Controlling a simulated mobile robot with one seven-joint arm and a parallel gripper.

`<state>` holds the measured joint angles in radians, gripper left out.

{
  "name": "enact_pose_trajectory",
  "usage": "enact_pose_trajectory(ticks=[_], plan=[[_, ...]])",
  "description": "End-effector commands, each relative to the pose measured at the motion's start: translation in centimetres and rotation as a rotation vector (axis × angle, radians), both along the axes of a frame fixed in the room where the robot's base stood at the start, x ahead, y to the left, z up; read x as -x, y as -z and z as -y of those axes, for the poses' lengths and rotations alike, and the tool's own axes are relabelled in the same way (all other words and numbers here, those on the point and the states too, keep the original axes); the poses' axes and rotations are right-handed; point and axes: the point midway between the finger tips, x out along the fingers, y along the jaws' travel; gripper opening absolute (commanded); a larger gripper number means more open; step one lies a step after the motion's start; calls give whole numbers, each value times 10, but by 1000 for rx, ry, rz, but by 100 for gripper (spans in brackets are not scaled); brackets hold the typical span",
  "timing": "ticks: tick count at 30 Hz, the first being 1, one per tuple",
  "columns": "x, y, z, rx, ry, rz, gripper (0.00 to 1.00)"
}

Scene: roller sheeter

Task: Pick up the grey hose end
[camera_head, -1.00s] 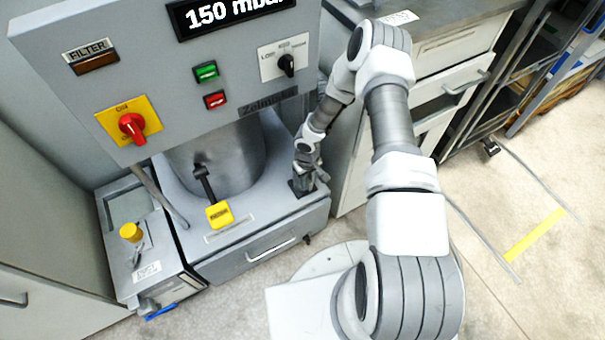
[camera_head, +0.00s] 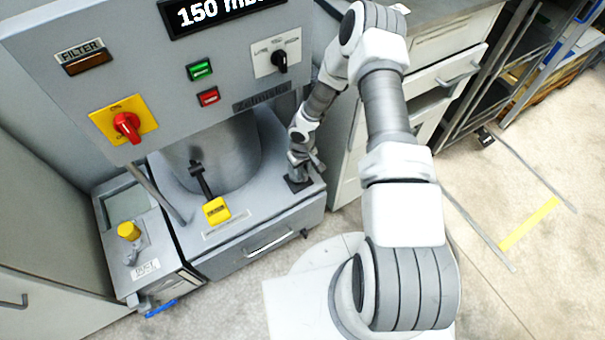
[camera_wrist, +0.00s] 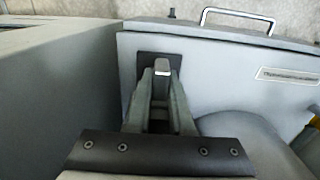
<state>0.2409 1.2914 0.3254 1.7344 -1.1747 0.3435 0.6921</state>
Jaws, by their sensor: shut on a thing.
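In the wrist view my gripper (camera_wrist: 161,76) reaches over the machine's ledge, its two dark fingers close together. A small light-grey piece (camera_wrist: 162,65), which looks like the hose end, sits between the fingertips, and the gripper is shut on it. Most of it is hidden by the fingers. Just behind it is a dark square plate (camera_wrist: 145,62) on the ledge. In the head view my gripper (camera_head: 301,172) is at the ledge's right corner, right above the dark plate (camera_head: 297,185). The hose end is too small to make out there.
The metal cylinder (camera_head: 232,155) and yellow-tagged lever (camera_head: 216,210) stand left of my gripper. The control panel (camera_head: 170,90) overhangs the ledge. A drawer cabinet (camera_head: 347,160) is close on the right. A grey box with a yellow knob (camera_head: 128,231) stands at left.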

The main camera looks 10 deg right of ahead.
Motion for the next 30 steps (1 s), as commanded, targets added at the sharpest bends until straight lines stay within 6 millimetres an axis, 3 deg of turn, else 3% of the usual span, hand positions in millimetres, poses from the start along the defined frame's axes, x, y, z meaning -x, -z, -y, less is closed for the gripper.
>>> enact_pose_trajectory(ticks=[2, 18, 30], plan=[[-12, -23, -4, -10, -5, 27, 0], [74, -69, 34, -2, -4, 10, 0], [102, -87, 47, -3, 1, 9, 0]])
